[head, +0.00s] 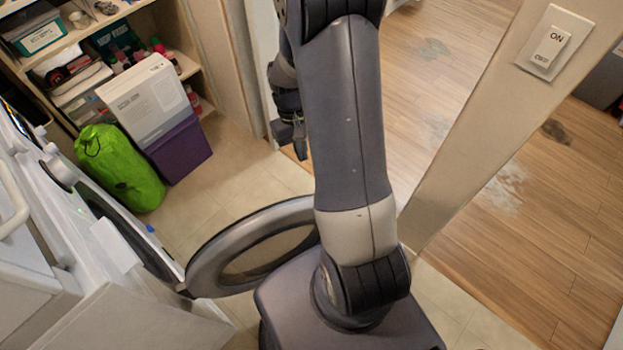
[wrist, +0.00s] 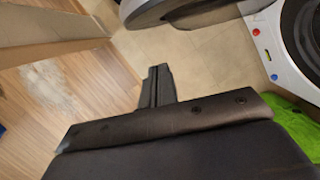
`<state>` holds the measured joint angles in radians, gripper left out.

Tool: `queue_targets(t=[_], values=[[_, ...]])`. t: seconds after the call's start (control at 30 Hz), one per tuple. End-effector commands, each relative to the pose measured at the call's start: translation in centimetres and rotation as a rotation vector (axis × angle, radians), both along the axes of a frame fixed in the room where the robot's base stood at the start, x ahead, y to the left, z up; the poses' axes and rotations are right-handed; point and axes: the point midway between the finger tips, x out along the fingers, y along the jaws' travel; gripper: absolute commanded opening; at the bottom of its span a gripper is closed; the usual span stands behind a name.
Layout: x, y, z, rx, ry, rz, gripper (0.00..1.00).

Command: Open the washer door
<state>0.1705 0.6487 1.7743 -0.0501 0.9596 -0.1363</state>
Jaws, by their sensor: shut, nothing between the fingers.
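The washer door (head: 252,246), a round grey ring with a glass middle, stands swung wide open from the white washer (head: 110,222) at the left of the head view. Part of the door is hidden behind my arm. In the wrist view the door (wrist: 165,12) is at the top, and the washer (wrist: 275,62) with its round opening is at the upper right. My gripper (wrist: 158,84) is shut and empty, apart from the door. In the head view my gripper (head: 299,148) shows beyond the door, partly hidden by my arm.
A green bag (head: 120,168), a white box (head: 150,98) and a purple box (head: 178,150) stand before the shelves at the back left. A wall edge with a light switch (head: 546,45) is at the right. Bare tile floor lies between door and boxes.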

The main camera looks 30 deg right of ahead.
Motion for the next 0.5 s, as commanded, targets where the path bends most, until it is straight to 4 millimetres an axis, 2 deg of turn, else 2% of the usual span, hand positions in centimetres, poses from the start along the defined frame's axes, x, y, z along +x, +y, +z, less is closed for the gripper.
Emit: queue_targets(t=[0.4, 0.47, 0.5], values=[[-2.2, 0.0, -8.2, 0.001, 0.008, 0.000, 0.00], [-2.6, 0.0, -9.0, 0.001, 0.007, -0.001, 0.00], [-3.3, 0.0, -8.6, 0.000, 0.003, -0.002, 0.00]])
